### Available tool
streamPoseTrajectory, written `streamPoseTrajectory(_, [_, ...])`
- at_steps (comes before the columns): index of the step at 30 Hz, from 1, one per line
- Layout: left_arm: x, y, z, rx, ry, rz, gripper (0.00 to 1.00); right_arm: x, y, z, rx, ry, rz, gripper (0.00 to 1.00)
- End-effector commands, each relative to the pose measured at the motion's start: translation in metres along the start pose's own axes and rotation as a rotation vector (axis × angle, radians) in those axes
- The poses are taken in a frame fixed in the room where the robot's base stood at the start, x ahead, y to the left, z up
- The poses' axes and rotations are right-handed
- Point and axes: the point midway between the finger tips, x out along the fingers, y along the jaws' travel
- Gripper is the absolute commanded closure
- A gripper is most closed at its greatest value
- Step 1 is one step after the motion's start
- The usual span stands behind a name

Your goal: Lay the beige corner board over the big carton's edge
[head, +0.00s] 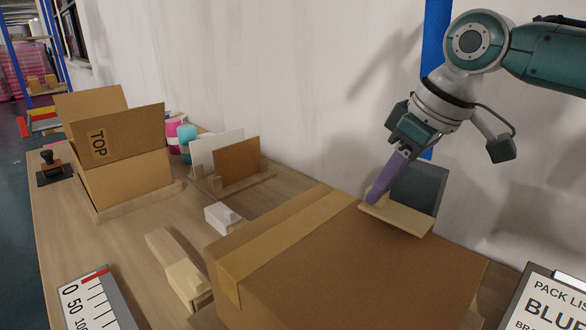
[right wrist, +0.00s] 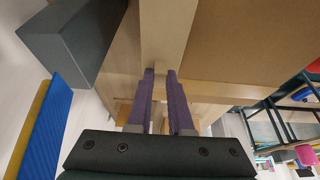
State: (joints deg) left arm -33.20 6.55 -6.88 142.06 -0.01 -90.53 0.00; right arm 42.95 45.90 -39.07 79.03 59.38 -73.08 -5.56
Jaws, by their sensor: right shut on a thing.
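The big carton (head: 370,270) is a closed brown box with a tape strip across its top, at the lower right of the head view. It also shows in the right wrist view (right wrist: 245,40). The beige corner board (head: 402,220) is at the carton's far edge, its flat face along the top there. My right gripper (head: 374,197) has purple fingers and is shut on the board, coming from above and behind. In the right wrist view the board (right wrist: 165,35) extends beyond the fingertips (right wrist: 161,72). I cannot tell whether the board touches the carton. My left gripper is out of view.
A dark grey block (head: 419,187) stands close behind the board. Left of the carton are a small white box (head: 222,217) and beige wooden pieces (head: 180,272). An open carton marked TOP (head: 125,175) and a rack with panels (head: 238,163) stand farther back.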

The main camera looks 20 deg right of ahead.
Motion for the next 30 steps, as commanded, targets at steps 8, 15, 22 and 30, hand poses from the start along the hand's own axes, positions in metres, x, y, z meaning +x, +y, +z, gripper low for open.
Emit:
streamPoseTrajectory(8, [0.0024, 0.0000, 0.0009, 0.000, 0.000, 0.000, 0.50, 0.0069, -0.0013, 0.0031, 0.000, -0.001, -0.001, 1.00])
streamPoseTrajectory(15, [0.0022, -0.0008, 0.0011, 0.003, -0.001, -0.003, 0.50, 0.0068, -0.0013, 0.0030, 0.000, -0.001, -0.001, 0.74])
streamPoseTrajectory(22, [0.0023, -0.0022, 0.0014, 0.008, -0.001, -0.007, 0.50, 0.0067, -0.0012, 0.0030, 0.000, -0.001, -0.001, 0.48])
streamPoseTrajectory(30, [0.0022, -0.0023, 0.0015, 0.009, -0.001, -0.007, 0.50, 0.0057, -0.0011, 0.0029, 0.001, 0.000, 0.000, 0.46])
